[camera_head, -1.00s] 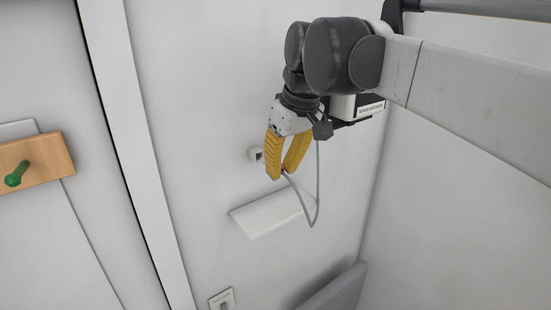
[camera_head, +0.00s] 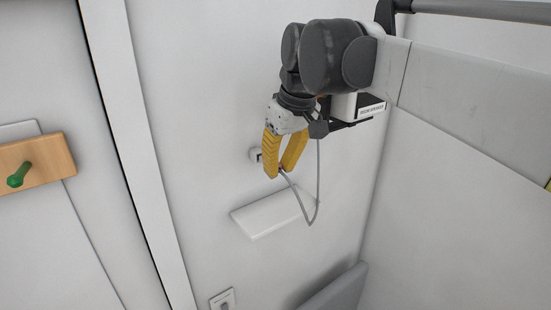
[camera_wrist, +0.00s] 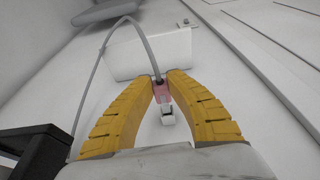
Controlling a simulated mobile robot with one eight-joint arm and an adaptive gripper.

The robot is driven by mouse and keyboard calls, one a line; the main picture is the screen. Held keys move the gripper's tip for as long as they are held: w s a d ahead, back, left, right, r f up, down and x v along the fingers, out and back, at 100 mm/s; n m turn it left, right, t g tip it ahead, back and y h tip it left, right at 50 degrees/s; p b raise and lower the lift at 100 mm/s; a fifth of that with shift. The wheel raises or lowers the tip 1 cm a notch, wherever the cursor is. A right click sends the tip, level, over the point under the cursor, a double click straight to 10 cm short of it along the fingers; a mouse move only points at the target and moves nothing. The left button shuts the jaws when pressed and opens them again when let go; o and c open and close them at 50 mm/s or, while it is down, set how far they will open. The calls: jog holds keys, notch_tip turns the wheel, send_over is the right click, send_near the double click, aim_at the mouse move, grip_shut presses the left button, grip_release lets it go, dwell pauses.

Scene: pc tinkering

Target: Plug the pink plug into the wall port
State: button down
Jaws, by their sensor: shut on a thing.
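My gripper (camera_head: 276,173) has two yellow fingers and is in front of the white wall. It also shows in the wrist view (camera_wrist: 161,83), where its fingertips are shut on the pink plug (camera_wrist: 161,93). A grey cable (camera_wrist: 146,45) runs from the plug and loops away. In the head view the fingers hide the plug. The wall port (camera_head: 254,155) is a small white block just left of the fingers. In the wrist view the port (camera_wrist: 168,119) shows between the fingers, close to the plug's end. I cannot tell whether plug and port touch.
A white shelf (camera_head: 262,218) sticks out of the wall below my gripper. A wall switch (camera_head: 223,299) is lower down. A wooden block with a green peg (camera_head: 36,165) is at the far left. The wall around the port is otherwise clear.

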jog(key=shift+w+a, duration=0.4)
jog(key=shift+w, duration=0.2)
jog(key=shift+w+a, duration=0.4)
jog(key=shift+w, duration=0.2)
jog(key=c, duration=1.4)
grip_release()
jog(key=shift+w, duration=0.15)
jog(key=shift+o, duration=0.2)
jog(key=shift+r, duration=0.1)
jog(key=shift+p+v, duration=1.85)
jog(key=shift+v, duration=0.7)
